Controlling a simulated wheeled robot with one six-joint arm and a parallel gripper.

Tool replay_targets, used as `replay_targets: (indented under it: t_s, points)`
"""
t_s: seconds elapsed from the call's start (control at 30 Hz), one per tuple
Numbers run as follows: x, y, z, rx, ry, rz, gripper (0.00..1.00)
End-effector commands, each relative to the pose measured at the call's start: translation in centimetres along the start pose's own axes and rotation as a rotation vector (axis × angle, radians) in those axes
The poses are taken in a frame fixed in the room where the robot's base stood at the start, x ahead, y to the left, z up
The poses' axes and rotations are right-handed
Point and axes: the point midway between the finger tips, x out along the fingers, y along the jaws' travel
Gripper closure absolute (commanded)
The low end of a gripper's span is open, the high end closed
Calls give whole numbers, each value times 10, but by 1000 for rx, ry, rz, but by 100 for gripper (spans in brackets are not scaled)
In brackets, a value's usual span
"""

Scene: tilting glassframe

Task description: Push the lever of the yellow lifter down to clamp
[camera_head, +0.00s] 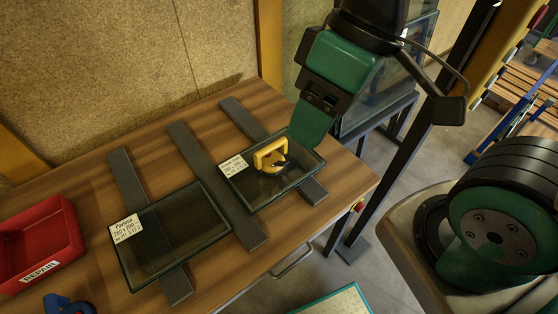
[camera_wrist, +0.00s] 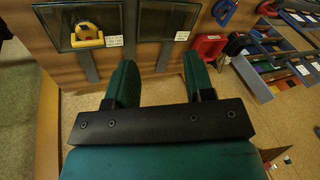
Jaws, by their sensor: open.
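The yellow lifter (camera_head: 262,158) sits on the smaller glass pane (camera_head: 262,190) at the right of the wooden table, with its handle raised and dark parts beside it. Its lever is too small to tell apart clearly. It also shows at the upper left of the wrist view (camera_wrist: 86,38). My gripper (camera_head: 310,128) is right of and behind the lifter in the head view, apart from it as far as I can tell. In the wrist view my gripper (camera_wrist: 160,68) has its two green fingers wide apart, with nothing between them.
A larger glass pane (camera_head: 170,240) lies left on dark rails (camera_head: 195,160). A red bin (camera_head: 40,240) and a blue lifter (camera_head: 66,305) are at the far left. A post (camera_head: 372,150) stands near the table's right corner, with glass panes (camera_head: 395,75) behind.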

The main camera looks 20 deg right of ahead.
Motion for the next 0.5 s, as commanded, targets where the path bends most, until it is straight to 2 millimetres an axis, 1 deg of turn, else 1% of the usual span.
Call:
replay_targets:
  t_s: [0.27, 0.3, 0.37, 0.4, 0.47, 0.5]
  points:
    - [0, 0, 0, 0, 0, 0, 52]
    - [0, 0, 0, 0, 0, 0, 54]
    - [2, 1, 0, 0, 0, 0, 68]
    - [6, 2, 1, 0, 0, 0, 77]
    - [15, 4, 3, 0, 0, 0, 91]
    - [22, 7, 5, 0, 0, 0, 100]
